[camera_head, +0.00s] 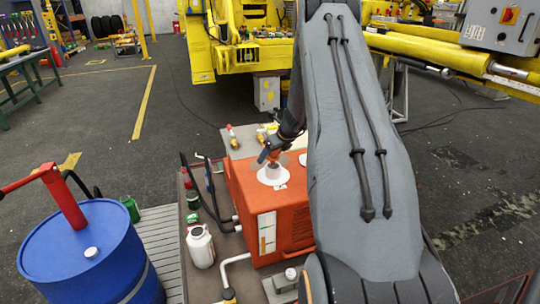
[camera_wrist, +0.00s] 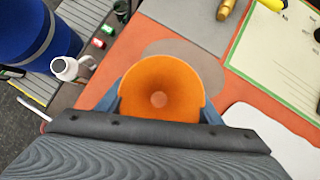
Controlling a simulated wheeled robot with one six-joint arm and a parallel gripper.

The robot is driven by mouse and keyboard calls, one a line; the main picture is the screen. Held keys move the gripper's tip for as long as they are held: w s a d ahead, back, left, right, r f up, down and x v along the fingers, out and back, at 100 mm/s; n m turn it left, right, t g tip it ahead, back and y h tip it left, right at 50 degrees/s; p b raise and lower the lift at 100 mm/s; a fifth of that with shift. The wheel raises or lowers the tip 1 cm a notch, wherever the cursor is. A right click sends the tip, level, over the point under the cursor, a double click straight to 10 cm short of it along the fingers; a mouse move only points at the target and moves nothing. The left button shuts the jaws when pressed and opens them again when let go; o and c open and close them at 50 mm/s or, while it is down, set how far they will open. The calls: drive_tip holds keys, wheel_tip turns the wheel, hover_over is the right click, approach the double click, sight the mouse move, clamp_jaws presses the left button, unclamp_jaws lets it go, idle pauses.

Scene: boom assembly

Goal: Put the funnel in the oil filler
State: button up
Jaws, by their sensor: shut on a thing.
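My gripper (camera_wrist: 160,105) has blue fingers, one on each side of the orange funnel (camera_wrist: 160,85), and is shut on it. In the head view the funnel (camera_head: 274,156) is a small orange patch beneath my wrist, just above a white cone-like piece (camera_head: 272,175) on the orange cabinet (camera_head: 275,215). This piece stands where a filler could be, but I cannot tell whether it is the oil filler. The funnel's spout is hidden, so whether it is inside an opening cannot be told.
A blue drum (camera_head: 90,255) with a red pump stands at the left. A white jug (camera_head: 200,246) stands beside the cabinet. A grey tray (camera_wrist: 195,20) and a green-edged sheet (camera_wrist: 280,50) lie near the funnel. My arm hides the cabinet's right side.

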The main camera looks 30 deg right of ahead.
drive_tip(key=shift+f, duration=0.15)
drive_tip(key=shift+f+b, duration=0.5)
drive_tip(key=o, duration=1.1)
